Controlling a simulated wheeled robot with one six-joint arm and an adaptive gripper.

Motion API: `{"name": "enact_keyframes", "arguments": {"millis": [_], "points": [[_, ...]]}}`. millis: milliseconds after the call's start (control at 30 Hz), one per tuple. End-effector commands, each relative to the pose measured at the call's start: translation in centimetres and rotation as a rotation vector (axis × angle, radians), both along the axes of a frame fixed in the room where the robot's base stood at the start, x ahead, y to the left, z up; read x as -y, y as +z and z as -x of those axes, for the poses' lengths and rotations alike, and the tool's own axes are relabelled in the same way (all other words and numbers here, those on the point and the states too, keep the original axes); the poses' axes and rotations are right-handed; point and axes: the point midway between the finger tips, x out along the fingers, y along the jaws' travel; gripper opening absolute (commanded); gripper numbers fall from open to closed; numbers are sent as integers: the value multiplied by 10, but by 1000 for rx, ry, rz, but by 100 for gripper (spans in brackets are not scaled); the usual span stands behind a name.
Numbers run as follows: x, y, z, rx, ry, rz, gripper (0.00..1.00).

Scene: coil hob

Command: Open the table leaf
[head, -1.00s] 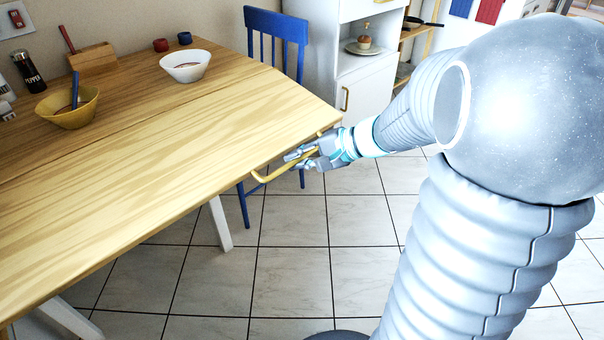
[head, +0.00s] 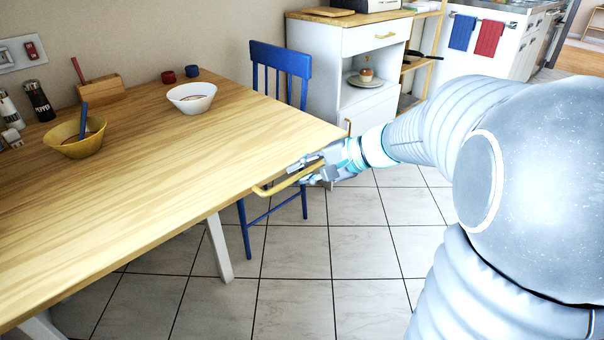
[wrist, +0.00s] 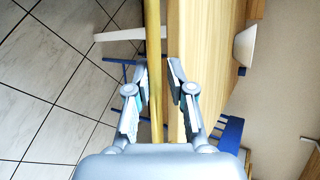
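The table leaf (head: 165,205) is a pale wooden panel forming the near part of the table top. A brass bar handle (head: 272,189) sits along its near right edge. My gripper (head: 303,172) is at this handle, with fingers on both sides of the bar. In the wrist view the bar (wrist: 154,70) runs between the two fingers, with narrow gaps showing on each side, and my gripper (wrist: 157,72) looks open around it. The leaf's wooden surface (wrist: 205,60) lies right of the bar there. Whether a finger touches the bar is unclear.
A white bowl (head: 191,97), a yellow bowl (head: 77,138) with a blue utensil, and a pepper mill (head: 39,101) stand toward the back of the table. A blue chair (head: 281,58) stands behind its right end. A white cabinet (head: 367,60) is beyond. Tiled floor lies clear in front.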

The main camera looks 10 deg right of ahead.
Motion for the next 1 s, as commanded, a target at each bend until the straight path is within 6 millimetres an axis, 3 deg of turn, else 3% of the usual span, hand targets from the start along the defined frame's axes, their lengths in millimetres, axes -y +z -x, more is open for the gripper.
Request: {"name": "enact_keyframes", "arguments": {"millis": [433, 1000], "points": [[8, 6, 4, 3, -4, 2, 23], [78, 58, 49, 4, -3, 1, 23]]}}
